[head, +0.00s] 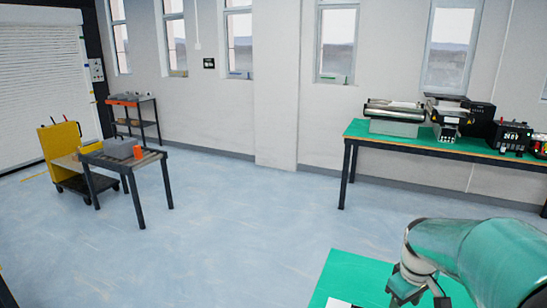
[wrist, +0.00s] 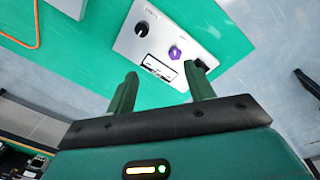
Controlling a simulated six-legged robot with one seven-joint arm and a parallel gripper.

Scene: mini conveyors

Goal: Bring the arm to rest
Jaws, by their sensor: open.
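My gripper (wrist: 161,72) shows in the wrist view with its two green fingers spread apart and nothing between them. Beyond the fingertips is a light grey control box (wrist: 128,42) with a black knob, a label and a purple button (wrist: 175,52). The fingers look apart from the box, but the exact gap cannot be told. In the head view my arm reaches in at the lower right over a green-topped table (head: 345,272); the gripper end is cut off by the bottom edge there.
The green table top (wrist: 90,62) also shows in the wrist view, with an orange cable (wrist: 37,25) at the upper left. A long green bench (head: 400,142) with machines stands at the right wall. A small roller table (head: 150,158) and yellow cart (head: 62,140) stand left. The middle floor is clear.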

